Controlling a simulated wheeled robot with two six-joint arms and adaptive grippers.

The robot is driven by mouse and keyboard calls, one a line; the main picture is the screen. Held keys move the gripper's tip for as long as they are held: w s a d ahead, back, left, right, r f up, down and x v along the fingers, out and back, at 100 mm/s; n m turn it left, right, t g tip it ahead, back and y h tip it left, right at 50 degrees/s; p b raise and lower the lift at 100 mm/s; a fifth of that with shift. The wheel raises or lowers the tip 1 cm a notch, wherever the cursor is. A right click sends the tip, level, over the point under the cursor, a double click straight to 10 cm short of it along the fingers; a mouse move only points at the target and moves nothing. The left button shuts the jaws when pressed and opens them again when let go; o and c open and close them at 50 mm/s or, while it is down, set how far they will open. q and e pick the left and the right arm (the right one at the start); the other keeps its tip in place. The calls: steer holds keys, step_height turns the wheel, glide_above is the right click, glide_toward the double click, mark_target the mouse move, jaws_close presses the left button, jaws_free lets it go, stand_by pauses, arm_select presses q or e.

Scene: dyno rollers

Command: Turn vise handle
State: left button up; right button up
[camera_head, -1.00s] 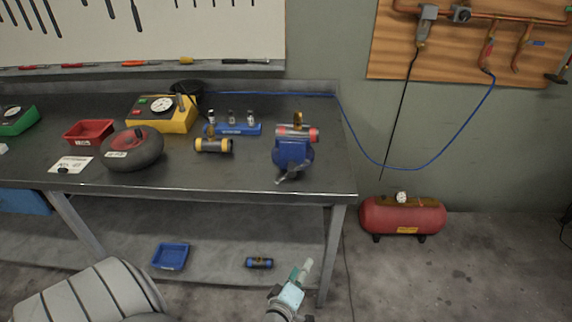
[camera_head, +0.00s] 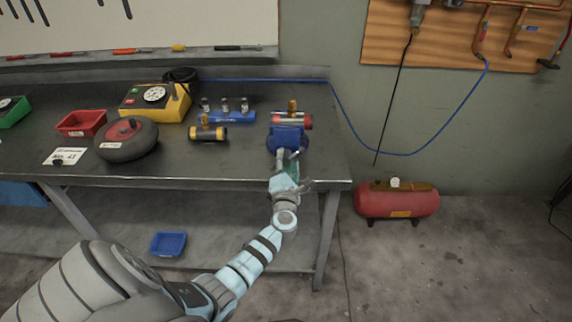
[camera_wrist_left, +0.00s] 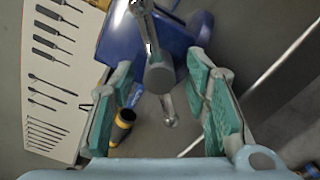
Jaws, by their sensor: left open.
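The blue vise (camera_head: 287,139) stands at the right front of the workbench, with a red-ended metal cylinder (camera_head: 305,122) at its top. Its metal handle (camera_wrist_left: 151,35) is a bar with round knobs through a grey screw end (camera_wrist_left: 159,77), seen in the left wrist view. My left gripper (camera_head: 288,162) is at the front of the vise. In the left wrist view the green-padded fingers of the left gripper (camera_wrist_left: 160,107) are open, one on each side of the screw end and handle, apart from them. My right gripper is not in view.
A yellow-ended cylinder (camera_head: 208,133) and a blue holder (camera_head: 231,117) with small fittings stand left of the vise. A black wheel (camera_head: 127,150), a yellow gauge box (camera_head: 155,104) and a red tray (camera_head: 81,123) are farther left. A red air tank (camera_head: 397,202) is on the floor.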

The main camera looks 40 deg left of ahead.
arm_select(q)
steer(key=shift+c, duration=0.3)
jaws_close()
steer(key=shift+r+m+p, duration=0.1)
steer(key=shift+m+p, duration=1.25)
steer(key=shift+m, duration=0.35)
steer(key=shift+m+p, duration=0.8)
steer(key=shift+m, duration=0.7)
